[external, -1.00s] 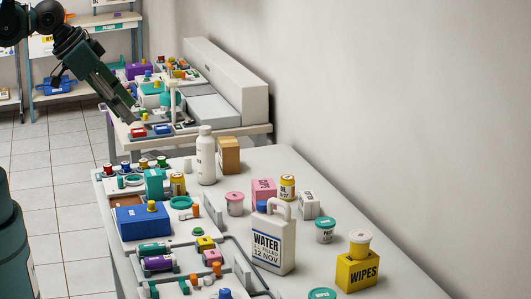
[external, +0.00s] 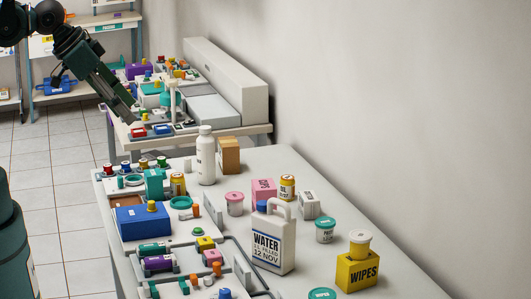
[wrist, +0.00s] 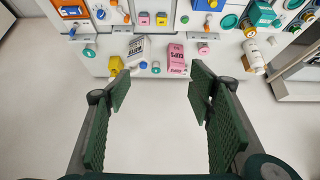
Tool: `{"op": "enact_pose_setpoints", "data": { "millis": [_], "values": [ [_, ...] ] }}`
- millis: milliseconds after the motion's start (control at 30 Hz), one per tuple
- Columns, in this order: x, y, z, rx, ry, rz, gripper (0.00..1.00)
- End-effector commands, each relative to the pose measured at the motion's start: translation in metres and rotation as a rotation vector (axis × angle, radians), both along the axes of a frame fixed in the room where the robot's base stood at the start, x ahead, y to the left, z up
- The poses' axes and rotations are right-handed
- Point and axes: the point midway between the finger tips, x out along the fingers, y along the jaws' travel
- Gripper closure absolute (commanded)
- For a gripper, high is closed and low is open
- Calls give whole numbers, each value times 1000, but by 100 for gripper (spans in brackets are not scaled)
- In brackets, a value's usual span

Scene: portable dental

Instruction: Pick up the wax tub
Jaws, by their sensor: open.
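No label reading wax is legible, so I cannot tell which tub is the wax tub. In the external view, small tubs stand on the near table: a pink-banded tub with a pale lid (external: 235,204), a yellow tub (external: 287,187) and a teal-lidded white tub (external: 325,230). A pale-lidded tub (external: 360,242) sits on or just behind the yellow wipes box (external: 357,271). My gripper (wrist: 160,88) is open and empty in the wrist view, its green pads apart over bare pale surface. In the external view my arm is high at the upper left, away from these tubs.
The near table also holds a water jug (external: 274,240), a white bottle (external: 206,157), a pink box (external: 264,190), a brown box (external: 229,156) and a blue box (external: 140,222). In the wrist view, a pink box (wrist: 176,60) and a white bottle (wrist: 253,56) lie beyond my fingers.

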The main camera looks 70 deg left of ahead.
Motion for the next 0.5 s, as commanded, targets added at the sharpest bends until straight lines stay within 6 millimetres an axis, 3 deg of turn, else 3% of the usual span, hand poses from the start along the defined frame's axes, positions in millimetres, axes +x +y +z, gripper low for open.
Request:
{"op": "enact_pose_setpoints", "data": {
  "millis": [267, 500],
  "values": [
    [8, 3, 1, 20, 13, -21, 47],
    [30, 11, 1, 73, 51, -85, 47]
  ]
}}
